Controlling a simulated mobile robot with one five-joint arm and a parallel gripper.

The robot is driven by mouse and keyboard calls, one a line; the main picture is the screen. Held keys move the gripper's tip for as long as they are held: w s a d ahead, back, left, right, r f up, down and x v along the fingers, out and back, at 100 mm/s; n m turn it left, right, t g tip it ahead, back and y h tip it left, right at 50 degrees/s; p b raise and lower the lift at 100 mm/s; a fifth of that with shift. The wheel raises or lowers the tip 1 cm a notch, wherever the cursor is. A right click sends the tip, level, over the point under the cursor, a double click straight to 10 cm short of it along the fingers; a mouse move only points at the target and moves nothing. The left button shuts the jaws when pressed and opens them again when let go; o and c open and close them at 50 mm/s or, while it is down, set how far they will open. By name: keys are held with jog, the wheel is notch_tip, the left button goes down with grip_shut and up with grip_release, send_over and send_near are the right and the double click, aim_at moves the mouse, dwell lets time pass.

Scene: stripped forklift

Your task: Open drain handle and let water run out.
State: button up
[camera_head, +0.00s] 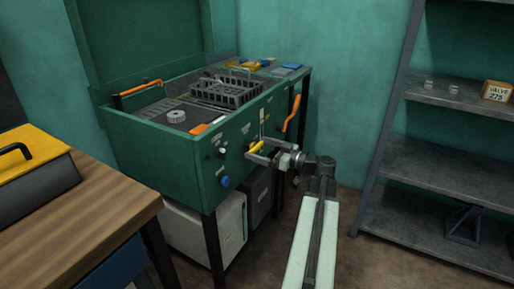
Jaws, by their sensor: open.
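A green parts-washing tank (165,165) stands on dark legs against the wall. Its front panel carries a small yellow handle (257,147) and, further right, a long orange lever (291,114). No readable label shows which one is the drain handle. My gripper (255,149) is open at the front panel, its fingers pointing left around or very close to the yellow handle. I cannot tell whether they touch it. No running water is visible.
A wire basket (225,91) sits in the tank. A blue knob (225,182) is low on the panel. A white container (205,235) stands underneath. A wooden table (75,220) is at left, and metal shelves (440,160) are at right. Floor is free between.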

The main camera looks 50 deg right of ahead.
jog(key=shift+x, duration=1.05)
